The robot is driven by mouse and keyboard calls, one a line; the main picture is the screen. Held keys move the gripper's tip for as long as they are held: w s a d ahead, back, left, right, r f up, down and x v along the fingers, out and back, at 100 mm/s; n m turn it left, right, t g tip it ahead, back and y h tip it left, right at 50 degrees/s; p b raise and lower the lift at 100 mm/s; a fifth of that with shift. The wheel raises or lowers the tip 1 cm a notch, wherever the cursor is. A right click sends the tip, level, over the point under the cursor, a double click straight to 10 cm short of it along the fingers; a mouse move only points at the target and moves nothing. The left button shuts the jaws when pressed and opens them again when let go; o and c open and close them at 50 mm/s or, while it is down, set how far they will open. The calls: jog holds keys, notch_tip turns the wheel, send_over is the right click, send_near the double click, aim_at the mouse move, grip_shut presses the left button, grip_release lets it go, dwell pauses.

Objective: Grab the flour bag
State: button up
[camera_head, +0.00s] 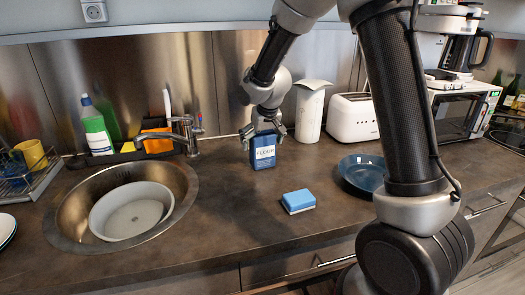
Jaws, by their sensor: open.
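The flour bag (263,153) is a small dark blue pack with a white label. It stands upright on the brown counter between the tap and the white canister. My gripper (263,133) is above the bag and reaches down at its top, with one finger at the left of the bag and one at the right. The fingers are open. I cannot tell whether they touch the bag. The bag's top is partly hidden by the gripper.
A blue sponge (298,201) and a dark blue bowl (361,174) lie on the counter at the front right. A white canister (311,112) and toaster (352,117) stand behind. The sink (64,222) holds a grey basin (131,211); a tap (187,132) stands beside it.

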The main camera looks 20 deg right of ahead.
jog(key=shift+f, duration=0.1)
jog(key=c, duration=1.3)
